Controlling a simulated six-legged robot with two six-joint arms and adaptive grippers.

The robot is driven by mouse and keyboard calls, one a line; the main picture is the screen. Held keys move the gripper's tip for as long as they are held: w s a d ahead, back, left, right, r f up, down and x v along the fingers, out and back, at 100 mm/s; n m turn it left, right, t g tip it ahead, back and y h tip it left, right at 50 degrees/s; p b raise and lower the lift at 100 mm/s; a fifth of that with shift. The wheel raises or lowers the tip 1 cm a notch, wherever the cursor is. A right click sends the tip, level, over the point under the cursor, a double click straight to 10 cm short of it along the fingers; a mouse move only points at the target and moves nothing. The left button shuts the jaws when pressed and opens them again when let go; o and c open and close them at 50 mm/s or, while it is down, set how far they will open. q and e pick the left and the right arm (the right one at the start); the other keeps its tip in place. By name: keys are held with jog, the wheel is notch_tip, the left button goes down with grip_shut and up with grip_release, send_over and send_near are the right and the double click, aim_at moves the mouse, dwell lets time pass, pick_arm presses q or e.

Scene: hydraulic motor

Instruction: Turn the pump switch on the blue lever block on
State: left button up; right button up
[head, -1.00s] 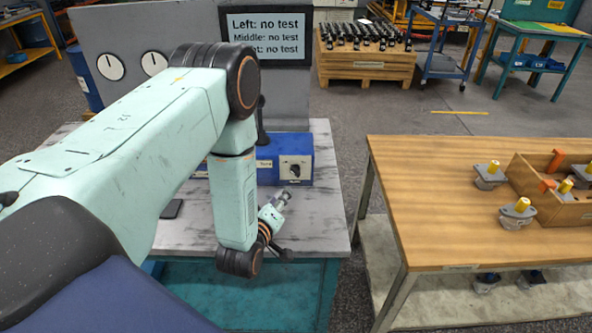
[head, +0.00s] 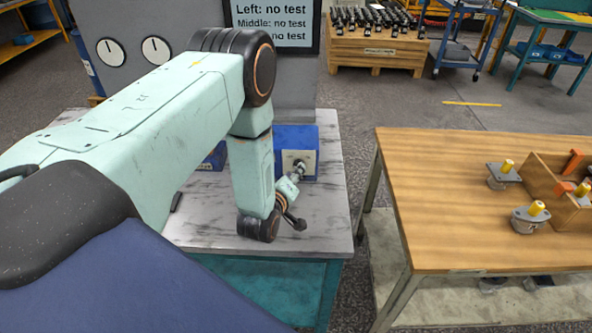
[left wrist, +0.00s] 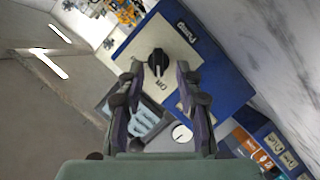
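The blue lever block (head: 309,134) sits on the marble-topped table, partly hidden behind my left arm in the head view. Its pale switch plate (head: 289,157) faces me. My left gripper (head: 299,172) is right in front of the plate. In the left wrist view, the left gripper's fingers (left wrist: 159,68) are apart, one on each side of the knob, with gaps visible. My right gripper is not in view.
A grey panel with dials (head: 110,52) and a display (head: 270,22) reading "no test" stands behind. The marble table (head: 325,215) has bare space at its front right. A wooden table (head: 430,200) with motor parts and a wooden box (head: 548,181) stands right.

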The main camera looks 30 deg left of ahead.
pick_arm(q)
jog(key=shift+x, duration=1.15)
jog(key=shift+d, duration=0.15)
jog(key=shift+s+d+r, duration=0.15)
jog(key=shift+d+r, duration=0.1)
jog(key=shift+r, duration=0.05)
jog(key=shift+a+f, duration=0.3)
jog(key=shift+a, duration=0.1)
jog(key=shift+c, duration=2)
jog(key=shift+d+r, duration=0.15)
jog(key=shift+d, duration=0.1)
jog(key=shift+c, duration=1.4)
grip_shut()
jog(key=shift+a, duration=0.1)
